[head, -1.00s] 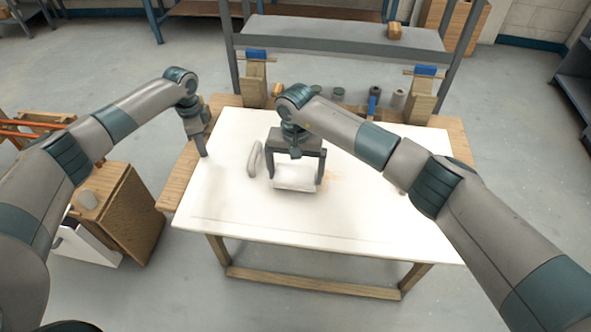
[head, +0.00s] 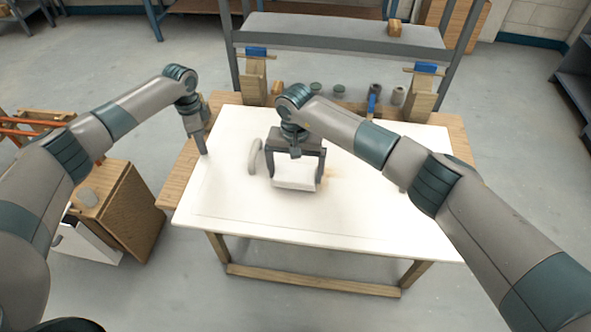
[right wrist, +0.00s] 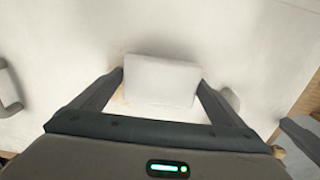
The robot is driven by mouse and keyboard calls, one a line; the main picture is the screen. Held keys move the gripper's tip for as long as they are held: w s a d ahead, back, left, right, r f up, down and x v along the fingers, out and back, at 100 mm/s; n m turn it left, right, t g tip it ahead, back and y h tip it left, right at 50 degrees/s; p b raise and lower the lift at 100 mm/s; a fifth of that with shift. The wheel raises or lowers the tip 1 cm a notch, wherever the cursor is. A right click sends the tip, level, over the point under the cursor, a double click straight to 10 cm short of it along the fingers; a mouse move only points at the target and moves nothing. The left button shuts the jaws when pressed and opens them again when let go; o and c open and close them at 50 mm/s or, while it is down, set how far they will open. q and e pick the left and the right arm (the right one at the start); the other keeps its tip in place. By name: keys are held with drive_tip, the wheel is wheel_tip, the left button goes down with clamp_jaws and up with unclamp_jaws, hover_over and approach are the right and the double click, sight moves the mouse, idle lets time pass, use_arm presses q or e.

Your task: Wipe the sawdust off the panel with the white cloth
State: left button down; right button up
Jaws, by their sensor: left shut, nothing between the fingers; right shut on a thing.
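The white panel (head: 330,234) lies flat on the wooden bench. My right gripper (head: 296,184) is shut on the white cloth (head: 294,185), a folded block held low at the panel's middle; whether it touches the panel I cannot tell. The cloth also shows between the fingers in the right wrist view (right wrist: 160,80). A faint tan patch of sawdust (head: 331,172) shows just right of the cloth. In the right wrist view a tan trace (right wrist: 118,102) shows by the cloth's left end. My left gripper (head: 203,153) is shut and empty at the panel's left edge.
A pale curved handle (head: 255,157) stands on the panel just left of the cloth. Clamps with blue tops (head: 256,52) and several small cylinders stand along the bench's back. A wooden box (head: 133,215) stands on the floor at left. The front of the panel is clear.

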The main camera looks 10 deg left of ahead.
sight(308, 175)
drive_tip(key=shift+f, duration=0.7)
idle(0.3)
drive_tip(key=shift+d+r, duration=0.1)
drive_tip(key=shift+d, duration=1.55)
drive_tip(key=shift+d, duration=1.6)
drive_tip(key=shift+d+f, duration=0.1)
drive_tip(key=shift+f, duration=0.1)
drive_tip(key=shift+d+r, duration=0.15)
drive_tip(key=shift+d, duration=1.4)
